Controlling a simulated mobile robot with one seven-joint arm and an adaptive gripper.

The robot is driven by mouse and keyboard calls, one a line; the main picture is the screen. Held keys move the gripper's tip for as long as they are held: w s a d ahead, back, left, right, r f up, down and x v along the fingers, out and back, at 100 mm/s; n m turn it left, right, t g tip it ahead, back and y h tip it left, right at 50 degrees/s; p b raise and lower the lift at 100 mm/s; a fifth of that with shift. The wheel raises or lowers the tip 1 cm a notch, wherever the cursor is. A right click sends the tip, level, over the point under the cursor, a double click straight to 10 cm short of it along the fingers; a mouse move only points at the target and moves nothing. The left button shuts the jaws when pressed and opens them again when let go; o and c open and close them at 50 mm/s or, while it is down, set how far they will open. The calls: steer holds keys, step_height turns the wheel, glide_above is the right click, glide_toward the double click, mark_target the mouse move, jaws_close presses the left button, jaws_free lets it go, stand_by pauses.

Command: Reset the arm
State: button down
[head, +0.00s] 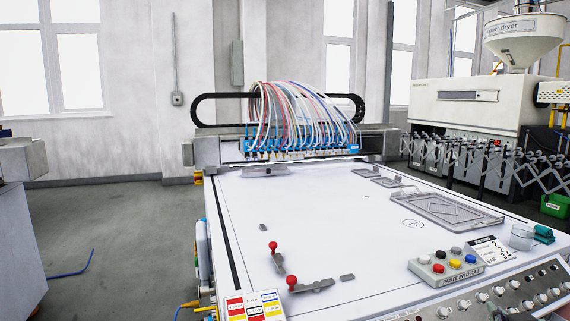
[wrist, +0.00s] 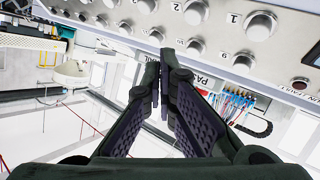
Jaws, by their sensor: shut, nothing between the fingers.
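My gripper (wrist: 163,75) shows in the wrist view, its two dark fingers meeting at the tips with nothing between them. It is shut and empty. Beyond and around the fingertips the wrist view shows the control panel with numbered knobs (wrist: 261,24), seen tilted. Whether the fingertips touch the panel cannot be told. My arm and gripper do not show in the head view.
The white gantry table (head: 330,220) carries a print head with many hoses (head: 300,118) at its far end. Two red-knobbed clamps (head: 292,283), a button box (head: 447,266) and a flat grey frame (head: 445,213) lie on it. Grey floor (head: 110,225) is open at left.

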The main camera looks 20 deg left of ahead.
steer(key=shift+s+d+r+p, duration=0.15)
steer(key=shift+s+d+r, duration=0.1)
steer(key=shift+r, duration=0.15)
steer(key=shift+s+d+r+p, duration=0.1)
steer(key=shift+s+r+p, duration=0.1)
steer(key=shift+r, duration=0.2)
